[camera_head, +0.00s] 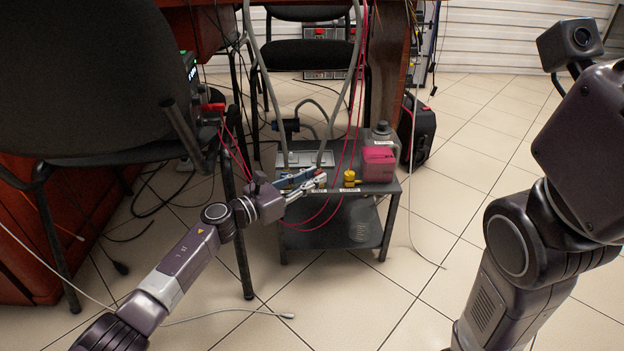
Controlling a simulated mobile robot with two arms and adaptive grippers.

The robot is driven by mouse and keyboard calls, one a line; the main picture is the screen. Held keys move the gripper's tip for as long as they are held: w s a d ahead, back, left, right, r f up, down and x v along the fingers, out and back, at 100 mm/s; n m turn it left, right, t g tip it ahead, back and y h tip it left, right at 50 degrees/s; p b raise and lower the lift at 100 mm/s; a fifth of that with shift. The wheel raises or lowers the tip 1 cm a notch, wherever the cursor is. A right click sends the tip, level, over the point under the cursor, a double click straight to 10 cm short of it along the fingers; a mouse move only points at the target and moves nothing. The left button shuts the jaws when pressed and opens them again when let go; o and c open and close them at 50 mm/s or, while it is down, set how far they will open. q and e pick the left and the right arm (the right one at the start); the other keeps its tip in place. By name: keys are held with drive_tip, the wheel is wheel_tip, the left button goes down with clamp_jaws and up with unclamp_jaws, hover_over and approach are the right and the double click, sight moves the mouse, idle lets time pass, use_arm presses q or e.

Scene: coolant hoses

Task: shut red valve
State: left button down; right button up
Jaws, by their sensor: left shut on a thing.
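My left gripper (316,180) reaches in from the left to the front edge of a small dark cart (392,187). Its fingers are closed at the left of a yellow valve (350,178), apart from it. The thing between the fingers is mostly hidden by them; by its place beside the yellow valve it appears to be the red valve, but I cannot make out its handle position. Small labels sit on the cart's front edge below. My right arm stands at the right; its gripper fingers are outside the picture.
A jug with pink liquid (379,156) stands at the cart's right rear. Grey hoses (268,75) and thin red cables hang down to the cart. A black chair (85,80) stands close to my left arm. A black case (418,130) is behind; tiled floor at right is clear.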

use_arm(q)
drive_tip(key=c, duration=1.8)
unclamp_jaws()
drive_tip(key=shift+o, duration=0.2)
drive_tip(key=shift+a, duration=0.1)
drive_tip(key=shift+s+a, duration=0.15)
drive_tip(key=shift+a, duration=0.2)
drive_tip(key=v, duration=0.7)
drive_tip(key=shift+s+d, duration=0.15)
drive_tip(key=shift+s, duration=0.1)
